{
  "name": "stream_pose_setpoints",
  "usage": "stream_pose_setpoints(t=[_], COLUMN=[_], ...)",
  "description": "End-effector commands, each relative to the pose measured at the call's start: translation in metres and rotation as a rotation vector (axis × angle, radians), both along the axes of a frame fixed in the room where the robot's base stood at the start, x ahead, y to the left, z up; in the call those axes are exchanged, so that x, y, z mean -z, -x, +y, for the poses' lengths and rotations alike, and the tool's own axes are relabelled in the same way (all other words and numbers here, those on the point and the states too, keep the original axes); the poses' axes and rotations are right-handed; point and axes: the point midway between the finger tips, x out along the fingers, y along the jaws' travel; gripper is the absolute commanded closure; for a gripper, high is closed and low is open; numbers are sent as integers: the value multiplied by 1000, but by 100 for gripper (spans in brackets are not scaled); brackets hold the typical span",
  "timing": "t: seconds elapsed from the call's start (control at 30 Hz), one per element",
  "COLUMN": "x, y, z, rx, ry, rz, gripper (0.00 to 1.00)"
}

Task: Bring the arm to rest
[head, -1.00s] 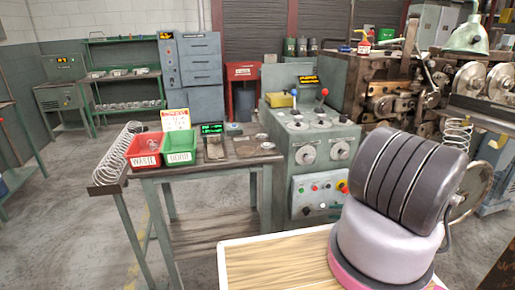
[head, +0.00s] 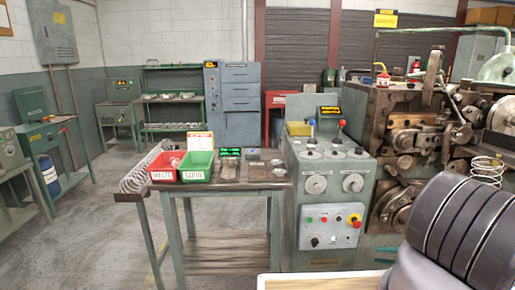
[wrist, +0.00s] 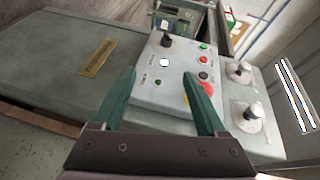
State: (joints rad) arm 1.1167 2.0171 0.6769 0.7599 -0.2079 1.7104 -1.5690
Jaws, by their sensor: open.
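My gripper (wrist: 165,105) shows in the wrist view with its two green fingers spread apart and nothing between them. Beyond the fingers is the control panel (wrist: 180,75) of the green machine, with knobs and coloured buttons. In the head view the gripper itself is not seen; only a dark, banded part of my arm shows at the lower right. The machine's control cabinet (head: 325,200) stands in the middle of the head view.
A work table (head: 215,186) left of the cabinet bears a red bin (head: 166,176), a green bin (head: 196,175) and a small display (head: 230,153). A wire spring (head: 142,172) lies at its left end. The coiler (head: 405,140) stands right. Open floor (head: 100,245) lies left.

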Motion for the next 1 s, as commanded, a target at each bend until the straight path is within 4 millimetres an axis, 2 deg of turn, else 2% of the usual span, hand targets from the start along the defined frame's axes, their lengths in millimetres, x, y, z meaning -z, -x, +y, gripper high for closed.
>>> stream_pose_setpoints(t=[0.37, 0.57, 0.67, 0.77, 1.0], x=[-39, -76, -101, -134, -239], y=[-24, -43, -54, -68, -97], z=[-2, 0, 3, 9, 39], rx=[-76, -144, -183, -230, -343], ry=[61, 123, 165, 222, 428], rz=[28, 58, 79, 105, 195], gripper=[25, 25, 25, 25, 25])
